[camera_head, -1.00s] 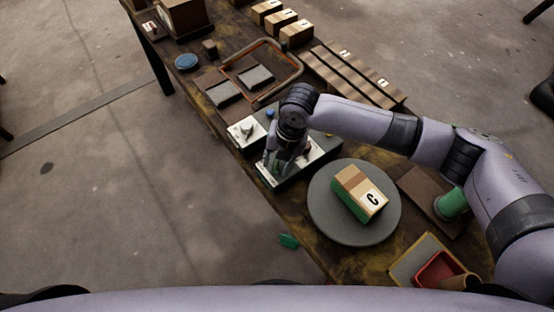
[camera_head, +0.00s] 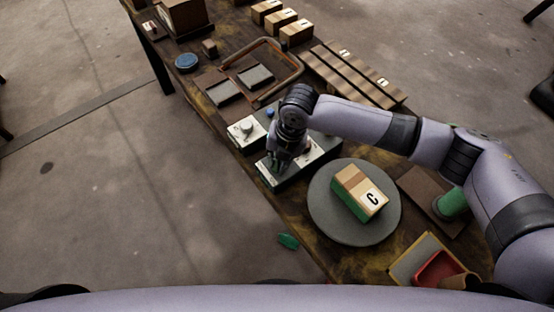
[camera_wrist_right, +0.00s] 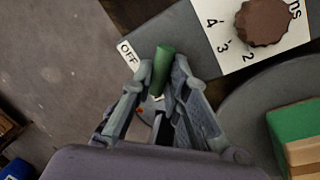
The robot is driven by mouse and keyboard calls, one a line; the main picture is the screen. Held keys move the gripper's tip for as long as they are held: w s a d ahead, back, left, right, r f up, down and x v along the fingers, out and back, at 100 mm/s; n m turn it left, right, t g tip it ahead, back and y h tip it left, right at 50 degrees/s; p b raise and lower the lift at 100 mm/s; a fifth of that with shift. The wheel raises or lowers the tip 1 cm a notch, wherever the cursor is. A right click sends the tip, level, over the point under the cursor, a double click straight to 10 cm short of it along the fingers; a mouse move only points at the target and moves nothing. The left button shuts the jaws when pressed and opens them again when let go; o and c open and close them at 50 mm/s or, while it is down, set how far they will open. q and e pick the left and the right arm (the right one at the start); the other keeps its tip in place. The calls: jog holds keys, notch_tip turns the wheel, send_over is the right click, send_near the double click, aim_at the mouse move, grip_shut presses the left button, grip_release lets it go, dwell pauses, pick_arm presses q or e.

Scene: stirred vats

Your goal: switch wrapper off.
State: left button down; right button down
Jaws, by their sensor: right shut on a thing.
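The wrapper's grey control box (camera_head: 322,151) sits on the table's near edge beside the round grey turntable (camera_head: 324,217). A box with a green lower part (camera_head: 360,190) rests on the turntable. In the right wrist view the control box shows an OFF label (camera_wrist_right: 128,55), a green switch lever (camera_wrist_right: 164,58) and a brown knob (camera_wrist_right: 262,22) on a numbered white plate. My right gripper (camera_head: 271,170) is down at the left end of the control box, shut on the green lever, which is near the OFF label; its fingertips (camera_wrist_right: 162,78) hide the lever's base. My left gripper is not in view.
A second white control box (camera_head: 245,132) stands just behind. A red tray (camera_head: 438,268) and a green cylinder (camera_head: 451,204) are to the right. Several cartons (camera_head: 281,22) line the far edge. A green piece (camera_head: 289,241) lies beyond the table's near edge.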

jog(key=shift+r, duration=0.1)
jog(key=m+p, duration=0.2)
jog(key=shift+a+r+p, duration=0.1)
jog(key=shift+r+p, duration=0.1)
jog(key=shift+p, duration=0.15)
jog(key=m+t+p, duration=0.1)
jog(key=m+p, duration=0.3)
jog(key=shift+a+m+h, duration=0.15)
jog(key=shift+m+h, duration=0.15)
jog(key=shift+m, duration=0.1)
jog(key=m+p, duration=0.4)
jog(key=shift+w+a+t+h, duration=0.1)
jog(key=shift+a+t+h, duration=0.05)
jog(key=shift+t+h, duration=0.2)
jog(key=m+p, duration=0.3)
jog(key=m, duration=0.1)
jog(key=shift+w+m+h, duration=0.15)
jog(key=shift+m+h, duration=0.15)
jog(key=shift+h, duration=0.05)
jog(key=shift+w+f+m+p, duration=0.1)
jog(key=shift+m+p, duration=0.55)
jog(key=shift+m, duration=0.55)
jog(key=shift+h, duration=0.3)
jog(key=c, duration=1.9)
grip_release()
jog(key=shift+c, duration=0.2)
jog(key=o, duration=0.4)
jog(key=shift+f, duration=0.1)
jog(key=shift+c, duration=0.2)
